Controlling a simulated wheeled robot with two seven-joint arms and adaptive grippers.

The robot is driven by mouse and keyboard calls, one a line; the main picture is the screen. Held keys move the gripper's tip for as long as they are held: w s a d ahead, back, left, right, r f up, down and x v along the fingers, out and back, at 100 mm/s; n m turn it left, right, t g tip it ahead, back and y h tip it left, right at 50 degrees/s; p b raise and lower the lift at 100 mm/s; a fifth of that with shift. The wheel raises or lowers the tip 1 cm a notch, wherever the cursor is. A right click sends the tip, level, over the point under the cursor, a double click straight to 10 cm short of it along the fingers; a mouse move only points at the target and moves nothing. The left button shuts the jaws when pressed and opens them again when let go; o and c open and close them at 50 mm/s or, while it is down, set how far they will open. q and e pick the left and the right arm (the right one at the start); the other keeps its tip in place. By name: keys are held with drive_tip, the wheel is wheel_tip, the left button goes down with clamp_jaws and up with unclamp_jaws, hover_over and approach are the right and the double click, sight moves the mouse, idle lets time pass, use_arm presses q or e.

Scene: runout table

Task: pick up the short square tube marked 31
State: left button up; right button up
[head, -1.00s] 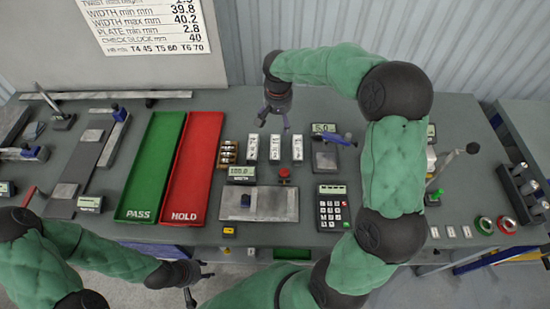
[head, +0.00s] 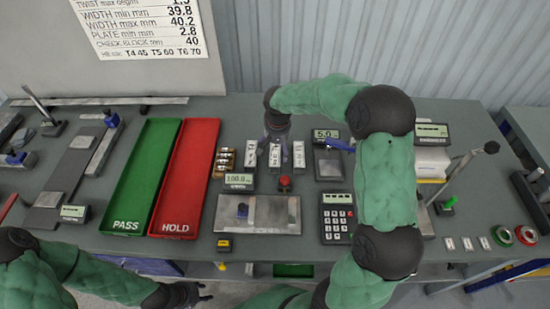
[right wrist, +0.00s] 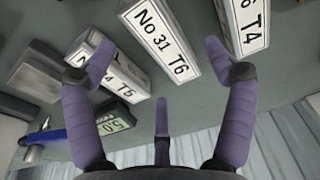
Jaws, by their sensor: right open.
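Three short pale square tubes stand side by side on the table in the head view. The middle one (head: 275,158) is the tube marked 31; its label "No 31 T6" reads clearly in the right wrist view (right wrist: 158,40). My right gripper (head: 275,150) is open and empty above it. In the right wrist view, its fingers (right wrist: 158,75) are spread with tube 31 between them, apart from it. One finger overlaps the T5 tube (right wrist: 110,70) in the picture, another the T4 tube (right wrist: 248,22). My left gripper (head: 190,294) is low at the front edge, its fingers unclear.
A green PASS tray (head: 127,224) and a red HOLD tray (head: 174,228) lie left of the tubes. A display (head: 239,182), a red button (head: 285,182) and a metal plate (head: 270,213) are in front. A 5.0 display (head: 326,134) stands to the right.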

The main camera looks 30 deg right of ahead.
sight(278, 154)
drive_tip(key=f, duration=0.1)
drive_tip(key=f+b, duration=0.1)
drive_tip(key=f, duration=0.3)
drive_tip(key=shift+w+d, duration=0.25)
drive_tip(key=shift+w, duration=0.15)
drive_tip(key=c, duration=1.4)
